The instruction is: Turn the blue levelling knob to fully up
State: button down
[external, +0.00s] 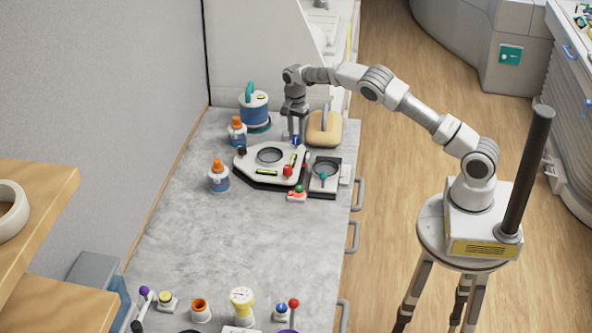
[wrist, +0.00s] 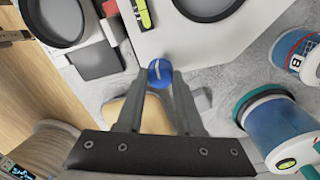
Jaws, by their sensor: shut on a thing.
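The blue levelling knob (wrist: 160,73) sits at the edge of a white levelling plate (wrist: 205,45) and bears a pale line on its top. It also shows as a small blue spot in the external view (external: 296,141), below my gripper (external: 294,132). In the wrist view my gripper (wrist: 159,80) has its two fingertips on either side of the knob, shut on it. The white plate (external: 249,168) lies on the bench with a round dark opening, a yellow-green level vial, and a red and a black knob at other corners. The knob's lower part is hidden.
A tan block (external: 325,130) is close behind my gripper. A black-and-white device with a round lens (external: 325,172) stands right. The bench's middle (external: 230,240) is clear.

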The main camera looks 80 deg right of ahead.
jog(key=n, duration=0.5)
jog(key=shift+w+a+f+n+b, duration=0.1)
jog(key=shift+a+n+b, duration=0.05)
jog(key=shift+n+b, duration=0.2)
jog(key=n, duration=1.1)
jog(key=shift+a+h+b, duration=0.1)
jog(key=shift+h+b, duration=0.2)
jog(key=shift+b, duration=0.1)
jog(key=shift+a+n, duration=0.1)
jog(key=shift+n, duration=2.15)
jog(key=c, duration=0.5)
grip_release()
jog(key=shift+c, duration=0.2)
